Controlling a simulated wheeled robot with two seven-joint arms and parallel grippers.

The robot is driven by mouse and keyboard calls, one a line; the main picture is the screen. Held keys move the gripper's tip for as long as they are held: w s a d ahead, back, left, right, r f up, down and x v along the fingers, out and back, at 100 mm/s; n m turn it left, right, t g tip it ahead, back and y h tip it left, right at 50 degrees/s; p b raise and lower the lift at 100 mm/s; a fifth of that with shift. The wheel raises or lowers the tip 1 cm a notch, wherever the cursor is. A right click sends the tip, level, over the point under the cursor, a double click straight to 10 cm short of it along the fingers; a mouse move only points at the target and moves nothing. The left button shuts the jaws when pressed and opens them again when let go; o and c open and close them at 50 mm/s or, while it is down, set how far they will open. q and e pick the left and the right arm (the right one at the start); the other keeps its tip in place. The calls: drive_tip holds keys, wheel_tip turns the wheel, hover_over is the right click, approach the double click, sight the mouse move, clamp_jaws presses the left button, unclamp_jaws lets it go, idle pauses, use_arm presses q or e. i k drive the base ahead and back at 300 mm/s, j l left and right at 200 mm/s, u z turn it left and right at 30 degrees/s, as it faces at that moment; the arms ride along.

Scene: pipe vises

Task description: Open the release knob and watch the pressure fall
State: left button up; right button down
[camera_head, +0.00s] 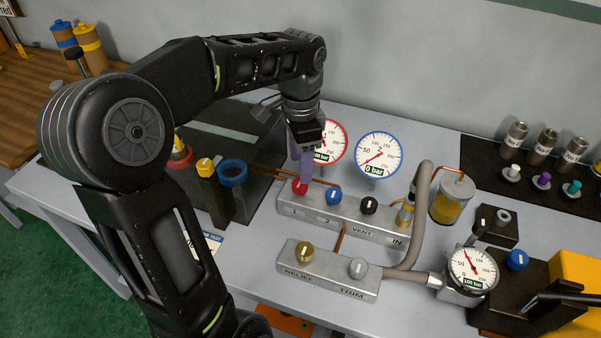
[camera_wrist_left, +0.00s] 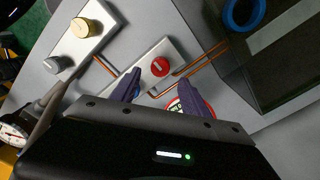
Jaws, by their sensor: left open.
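My left gripper (camera_head: 303,176) is open, its purple fingers pointing down over the red knob (camera_head: 299,187) at position 1 of the upper metal block. In the left wrist view the red knob (camera_wrist_left: 160,67) shows beyond and between the two spread fingertips (camera_wrist_left: 158,84); I cannot tell if they touch it. On the same block are a blue knob (camera_head: 334,196) and a black knob (camera_head: 370,205) near the VENT label. The red-rimmed gauge (camera_head: 334,143), partly hidden by my gripper, shows 100 bar; the blue-rimmed gauge (camera_head: 379,154) shows 0 bar. The right-hand gauge (camera_head: 472,270) shows 100 bar. No knob is labelled release.
A lower block (camera_head: 325,277) carries a gold RELIEF knob (camera_head: 304,251) and a grey TRIM knob (camera_head: 358,267). A grey hose (camera_head: 420,215) arches over the bench. Another blue knob (camera_head: 516,260) sits at the right by a black lever (camera_head: 570,298). Several canisters stand on a black mat behind.

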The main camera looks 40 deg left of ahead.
sight(516, 259)
drive_tip(key=k+l, duration=0.25)
drive_tip(key=k, duration=0.25)
drive_tip(key=k+l, duration=0.2)
drive_tip(key=k, duration=0.25)
